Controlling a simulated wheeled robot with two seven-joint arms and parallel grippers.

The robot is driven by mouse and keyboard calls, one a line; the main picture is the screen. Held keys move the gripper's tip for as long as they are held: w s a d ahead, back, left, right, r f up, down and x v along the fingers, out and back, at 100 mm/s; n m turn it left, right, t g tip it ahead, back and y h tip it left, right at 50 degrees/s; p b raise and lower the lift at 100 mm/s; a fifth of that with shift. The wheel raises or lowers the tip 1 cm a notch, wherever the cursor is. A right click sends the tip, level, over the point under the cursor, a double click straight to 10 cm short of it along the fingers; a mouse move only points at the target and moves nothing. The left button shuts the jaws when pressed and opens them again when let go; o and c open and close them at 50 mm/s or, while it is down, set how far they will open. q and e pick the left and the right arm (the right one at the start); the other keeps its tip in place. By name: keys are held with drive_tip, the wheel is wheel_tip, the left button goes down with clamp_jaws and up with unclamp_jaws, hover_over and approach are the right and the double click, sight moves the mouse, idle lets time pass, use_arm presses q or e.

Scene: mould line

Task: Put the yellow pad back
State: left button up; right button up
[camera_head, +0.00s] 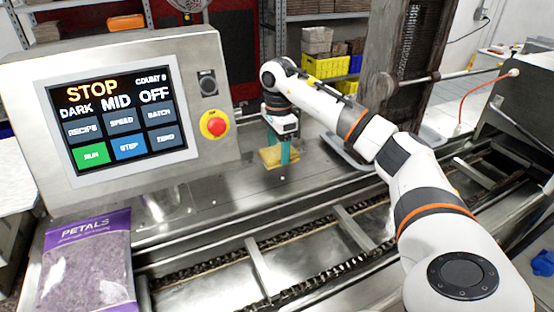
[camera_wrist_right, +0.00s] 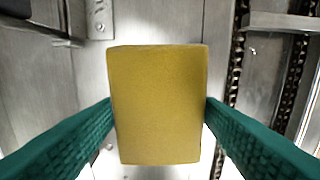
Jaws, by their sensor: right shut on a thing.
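The yellow pad (camera_head: 270,158) is a small block at the tips of my right gripper (camera_head: 278,150), beside the control panel's right edge and over the steel deck. In the right wrist view the pad (camera_wrist_right: 158,105) fills the middle, with the green fingers of my right gripper (camera_wrist_right: 158,125) pressed against its left and right sides. The gripper is shut on it. I cannot tell whether the pad's underside touches the deck. My left gripper does not show.
The control panel (camera_head: 205,45) with a red stop button (camera_head: 214,124) stands at left. A purple petals bag (camera_head: 85,262) lies below it. A chain conveyor (camera_head: 255,265) runs along the front. Bare steel deck (camera_head: 200,205) lies between panel and conveyor. Yellow crates (camera_head: 325,67) stand on shelves behind.

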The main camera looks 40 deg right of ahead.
sight(278, 161)
wheel_tip(278, 161, down, 5)
drive_tip(key=shift+w+r+p, duration=0.1)
drive_tip(key=shift+r+p, duration=0.1)
drive_tip(key=shift+p, duration=0.5)
drive_tip(key=shift+f, duration=0.1)
drive_tip(key=o, duration=0.4)
drive_tip(key=shift+f, duration=0.1)
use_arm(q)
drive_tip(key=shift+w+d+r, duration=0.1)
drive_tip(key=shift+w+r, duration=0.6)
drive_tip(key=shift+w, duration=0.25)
use_arm(e)
drive_tip(key=o, duration=0.5)
wheel_tip(278, 161, up, 7)
drive_tip(key=b, duration=0.2)
drive_tip(key=shift+w+f+b, duration=0.1)
drive_tip(key=shift+b, duration=0.25)
wheel_tip(278, 161, up, 4)
drive_tip(key=shift+r, duration=0.25)
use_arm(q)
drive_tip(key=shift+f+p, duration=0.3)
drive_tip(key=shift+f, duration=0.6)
use_arm(e)
drive_tip(key=shift+r, duration=0.6)
drive_tip(key=shift+f, duration=0.1)
